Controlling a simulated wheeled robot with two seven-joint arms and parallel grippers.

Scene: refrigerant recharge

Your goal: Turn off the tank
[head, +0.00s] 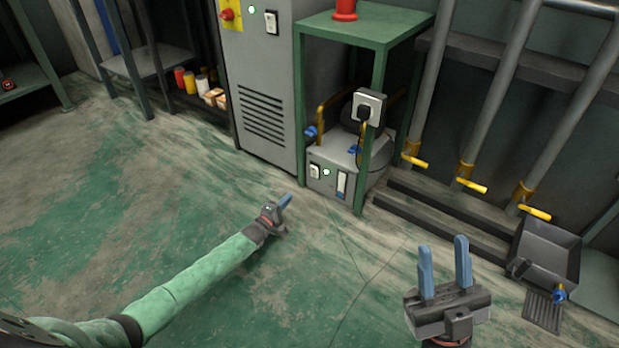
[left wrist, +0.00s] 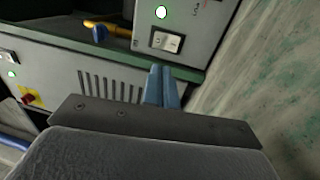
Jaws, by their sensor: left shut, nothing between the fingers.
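A grey unit (head: 321,187) stands low under the green table, with a rounded tank-like body (head: 377,152) behind its front. My right gripper (head: 444,266) is open and empty at the lower right.
A tall grey cabinet (head: 262,75) with vents stands left of the unit. A green table leg (head: 370,150) and a socket with plug (head: 367,107) are close by. Pipes with yellow-handled valves (head: 471,185) and a grey bin (head: 546,250) stand right. The floor in front is clear.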

